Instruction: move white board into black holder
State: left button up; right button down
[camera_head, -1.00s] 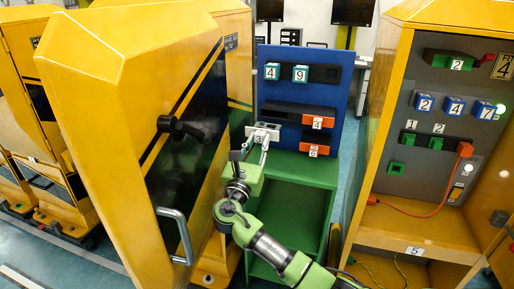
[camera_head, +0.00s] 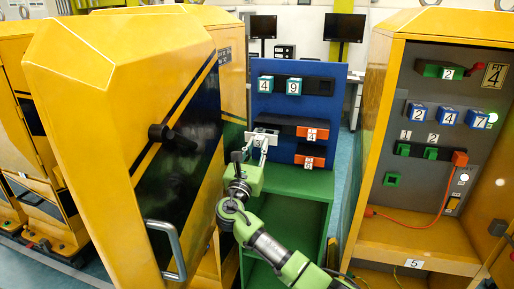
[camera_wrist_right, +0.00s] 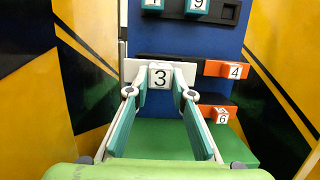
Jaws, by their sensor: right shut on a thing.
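The white board (camera_head: 262,137) has a block marked 3 on its front. My right gripper (camera_head: 257,152) is shut on it and holds it in front of the left side of the blue panel. In the right wrist view, the fingers (camera_wrist_right: 160,95) sit on both sides of the numbered block, and the white board (camera_wrist_right: 137,68) spreads out behind it. A black holder (camera_head: 276,120) on the blue panel shows just above and behind the board, with an orange piece marked 4 at its right end. I cannot tell whether board and holder touch. My left gripper is not in view.
A lower dark holder with an orange piece marked 6 (camera_head: 311,162) is below. Teal blocks (camera_head: 293,87) sit in a dark rail above. A yellow cabinet with a grey handle (camera_head: 168,245) stands close on the left. An open yellow cabinet (camera_head: 428,240) stands on the right.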

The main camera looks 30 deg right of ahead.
jog(key=shift+a, duration=0.1)
dwell(0.3)
jog(key=shift+s+p, duration=0.1)
jog(key=shift+p, duration=0.2)
jog(key=shift+w, duration=0.2)
dwell(0.4)
jog(key=shift+w+d+b, duration=0.4)
jog(key=shift+w+d, duration=0.15)
jog(key=shift+d, duration=0.3)
jog(key=shift+w+d, duration=0.1)
dwell(0.3)
